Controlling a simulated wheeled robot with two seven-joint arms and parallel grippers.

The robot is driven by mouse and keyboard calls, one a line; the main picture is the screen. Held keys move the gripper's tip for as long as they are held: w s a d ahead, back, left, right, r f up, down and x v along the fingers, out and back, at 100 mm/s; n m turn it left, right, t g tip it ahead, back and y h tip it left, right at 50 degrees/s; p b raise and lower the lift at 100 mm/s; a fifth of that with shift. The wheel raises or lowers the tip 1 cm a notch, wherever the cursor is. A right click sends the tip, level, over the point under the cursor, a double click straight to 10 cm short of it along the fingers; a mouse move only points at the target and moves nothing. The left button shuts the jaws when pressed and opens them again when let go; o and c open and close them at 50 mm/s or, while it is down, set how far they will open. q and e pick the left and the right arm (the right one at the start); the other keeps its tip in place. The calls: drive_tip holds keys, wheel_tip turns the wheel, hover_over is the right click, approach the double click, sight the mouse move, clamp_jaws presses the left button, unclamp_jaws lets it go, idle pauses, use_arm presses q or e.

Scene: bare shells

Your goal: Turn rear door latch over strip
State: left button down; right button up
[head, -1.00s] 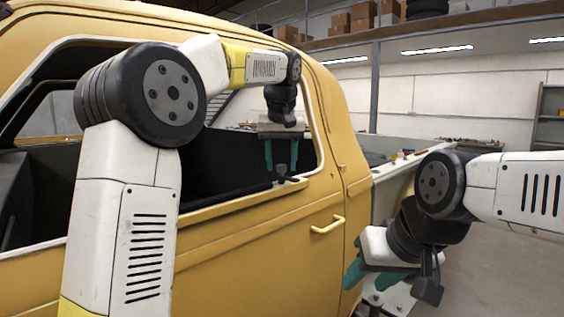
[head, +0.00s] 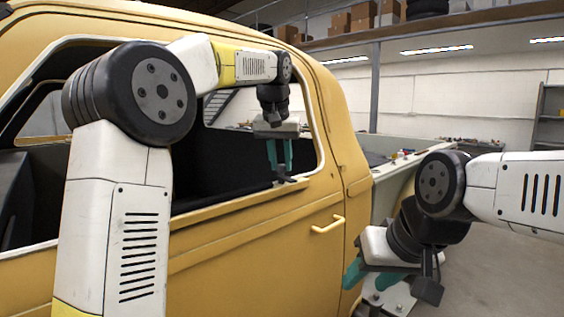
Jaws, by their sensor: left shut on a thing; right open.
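My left gripper (head: 280,170) points down at the rear end of that sill. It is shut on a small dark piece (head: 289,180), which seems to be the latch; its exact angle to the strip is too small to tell. My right gripper (head: 358,277) is open and empty, low beside the truck's rear side and away from the window.
A yellow door handle (head: 328,224) stands out below the window's rear corner. The truck bed (head: 395,180) lies behind the cab with small items on its edge. Clear floor (head: 490,285) lies at the right.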

use_arm(q)
drive_tip(key=m+h, duration=0.1)
drive_tip(key=m, duration=0.2)
drive_tip(key=shift+a+m, duration=0.15)
drive_tip(key=shift+m, duration=0.15)
drive_tip(key=m+h, duration=0.1)
drive_tip(key=m, duration=0.1)
drive_tip(key=m+g, duration=0.1)
drive_tip(key=m, duration=0.1)
drive_tip(key=shift+w+m+h, duration=0.15)
drive_tip(key=shift+m+h, duration=0.15)
drive_tip(key=shift+h, duration=0.1)
drive_tip(key=m+g, duration=0.1)
drive_tip(key=m, duration=0.1)
drive_tip(key=m+g, duration=0.1)
drive_tip(key=m, duration=0.1)
drive_tip(key=shift+w+a+h, duration=0.1)
drive_tip(key=shift+w+h, duration=0.05)
drive_tip(key=shift+h, duration=0.15)
drive_tip(key=shift+m+g, duration=0.7)
drive_tip(key=shift+m, duration=1.1)
drive_tip(key=c, duration=1.2)
unclamp_jaws()
drive_tip(key=shift+r, duration=0.1)
